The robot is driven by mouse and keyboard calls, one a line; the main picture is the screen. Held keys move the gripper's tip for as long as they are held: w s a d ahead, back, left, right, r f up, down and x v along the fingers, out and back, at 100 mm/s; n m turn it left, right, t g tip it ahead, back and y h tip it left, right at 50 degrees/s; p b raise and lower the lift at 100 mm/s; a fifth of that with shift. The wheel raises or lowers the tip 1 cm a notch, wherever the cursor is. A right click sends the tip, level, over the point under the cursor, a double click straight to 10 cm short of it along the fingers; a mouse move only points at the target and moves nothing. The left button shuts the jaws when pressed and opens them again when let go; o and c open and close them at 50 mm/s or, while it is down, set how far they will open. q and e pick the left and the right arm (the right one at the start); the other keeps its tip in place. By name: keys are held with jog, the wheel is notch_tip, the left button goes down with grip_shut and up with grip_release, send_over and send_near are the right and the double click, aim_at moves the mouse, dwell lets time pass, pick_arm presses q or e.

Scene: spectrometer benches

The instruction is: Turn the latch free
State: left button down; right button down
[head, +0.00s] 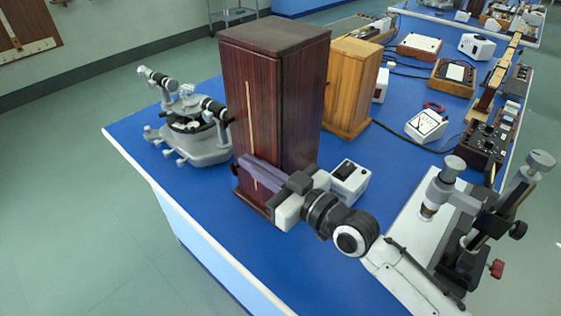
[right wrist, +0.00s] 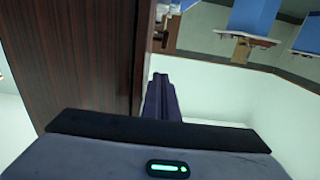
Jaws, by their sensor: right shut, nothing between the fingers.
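A tall dark wooden cabinet (head: 275,95) stands near the blue bench's front left edge, with a thin pale vertical strip (head: 251,120) on its front. My right gripper (head: 246,164) reaches in from the right, across the lower front of the cabinet. Its purple-grey fingers are together and empty. In the right wrist view, the shut fingers (right wrist: 160,84) point along the cabinet's dark wood face (right wrist: 75,60). A small dark fitting (right wrist: 160,36), possibly the latch, shows at the cabinet's edge beyond the fingertips. I cannot tell its turn, or whether the fingers touch the wood. My left gripper is out of view.
A grey spectrometer (head: 195,140) stands left of the cabinet. A lighter wooden cabinet (head: 350,85) stands behind it. A white box (head: 350,180) is close by my right gripper. Meters, cables and instruments fill the bench's far right. The bench's front left corner is clear.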

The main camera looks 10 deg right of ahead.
jog(key=s+d+r, duration=0.4)
jog(key=s, duration=0.2)
jog(key=shift+s+d+r, duration=0.2)
jog(key=shift+d+r, duration=0.05)
jog(key=shift+d, duration=0.15)
jog(key=shift+s, duration=0.1)
